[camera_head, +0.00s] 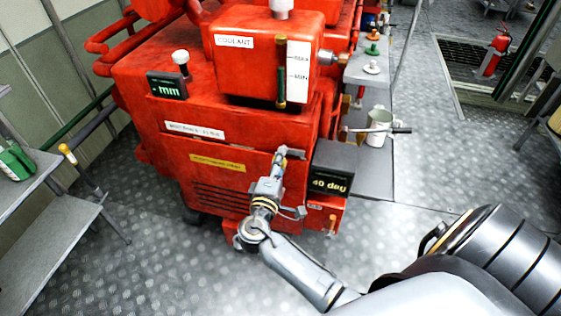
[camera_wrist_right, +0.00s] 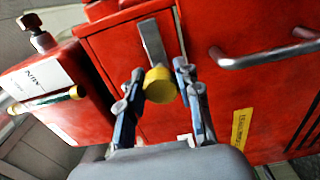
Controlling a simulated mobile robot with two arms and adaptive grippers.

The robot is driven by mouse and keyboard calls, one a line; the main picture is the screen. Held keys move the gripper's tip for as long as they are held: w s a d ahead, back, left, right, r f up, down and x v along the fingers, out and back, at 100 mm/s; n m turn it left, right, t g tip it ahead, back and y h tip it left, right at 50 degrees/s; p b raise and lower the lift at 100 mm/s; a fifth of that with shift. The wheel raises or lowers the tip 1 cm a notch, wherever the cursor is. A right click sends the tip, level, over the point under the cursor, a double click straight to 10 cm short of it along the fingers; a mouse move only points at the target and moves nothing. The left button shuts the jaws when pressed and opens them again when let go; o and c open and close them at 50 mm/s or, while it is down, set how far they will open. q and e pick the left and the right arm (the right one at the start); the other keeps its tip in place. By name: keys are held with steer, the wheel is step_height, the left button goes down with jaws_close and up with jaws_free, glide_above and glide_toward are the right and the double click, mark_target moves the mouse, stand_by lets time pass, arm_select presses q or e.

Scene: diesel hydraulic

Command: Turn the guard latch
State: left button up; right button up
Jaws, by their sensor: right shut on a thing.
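The guard latch (camera_wrist_right: 152,42) shows in the right wrist view as a flat grey bar on the red machine, with a round yellow knob (camera_wrist_right: 160,86) at its near end. My right gripper (camera_wrist_right: 158,80) has its two fingers shut on the knob, one on each side. In the head view my right gripper (camera_head: 284,160) is against the front of the red machine (camera_head: 150,85), just left of a dark display (camera_head: 333,170) reading "40 deg". There the gripper hides most of the latch. My left gripper is not in view.
A metal bar handle (camera_wrist_right: 262,58) sticks out beside the latch. The "COOLANT" tank (camera_head: 235,60) with its sight tube stands above. A "- mm" display (camera_head: 166,86) sits at left.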

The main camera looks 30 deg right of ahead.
steer(key=o, duration=1.2)
steer(key=shift+a, duration=0.1)
steer(key=v, duration=1.2)
